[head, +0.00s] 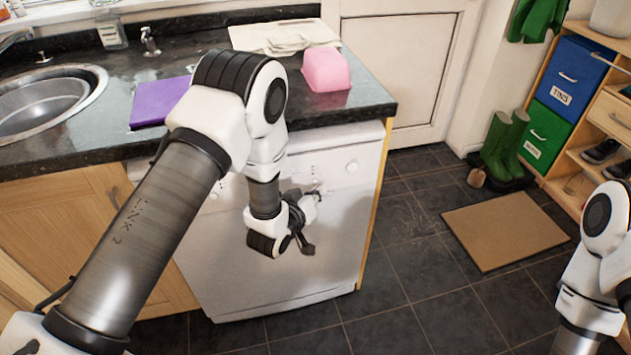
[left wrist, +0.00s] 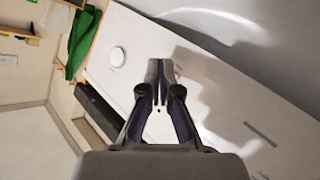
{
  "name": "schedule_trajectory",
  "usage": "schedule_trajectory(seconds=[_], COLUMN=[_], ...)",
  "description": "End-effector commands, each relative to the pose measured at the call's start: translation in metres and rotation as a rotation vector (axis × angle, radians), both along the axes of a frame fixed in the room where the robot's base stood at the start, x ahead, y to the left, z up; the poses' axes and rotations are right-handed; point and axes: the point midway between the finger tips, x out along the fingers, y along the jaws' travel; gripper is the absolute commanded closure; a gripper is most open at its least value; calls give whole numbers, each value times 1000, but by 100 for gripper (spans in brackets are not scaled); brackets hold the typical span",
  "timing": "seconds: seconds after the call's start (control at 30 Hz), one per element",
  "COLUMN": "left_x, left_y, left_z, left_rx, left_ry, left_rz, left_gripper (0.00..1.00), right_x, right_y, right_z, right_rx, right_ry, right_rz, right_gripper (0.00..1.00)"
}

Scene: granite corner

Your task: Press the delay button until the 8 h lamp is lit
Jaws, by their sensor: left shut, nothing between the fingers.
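The white appliance (head: 290,262) stands under the dark worktop, with a control panel along its top and a round dial (head: 352,167) near its right end. The dial also shows in the left wrist view (left wrist: 117,55). My left gripper (head: 318,190) is shut and empty in front of the panel, left of and below the dial. In the left wrist view its fingertips (left wrist: 160,68) are together over the white front; I cannot tell whether they touch it. The delay button and the 8 h lamp cannot be made out. My right gripper is out of view.
On the worktop (head: 60,140) are a pink tub (head: 326,70), a purple item (head: 158,102), a folded cloth (head: 270,38) and a sink (head: 45,105). A brown mat (head: 503,228) and green boots (head: 503,145) are on the floor at the right. The floor before the mat is clear.

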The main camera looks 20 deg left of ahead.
Motion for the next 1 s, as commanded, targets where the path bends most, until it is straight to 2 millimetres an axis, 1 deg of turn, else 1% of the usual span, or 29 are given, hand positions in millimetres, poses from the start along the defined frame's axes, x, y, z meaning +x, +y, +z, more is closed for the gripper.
schedule_trajectory(seconds=[0.2,0.43,1.0], left_x=[1,7,9], left_y=[1,5,6], left_z=[0,0,0], left_rx=[0,0,0], left_ry=[0,0,0], left_rz=[0,-1,0], left_gripper=[100,100,100], right_x=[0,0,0], right_y=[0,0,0], right_z=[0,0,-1], right_rx=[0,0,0], right_ry=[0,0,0], right_rz=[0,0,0], right_gripper=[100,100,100])
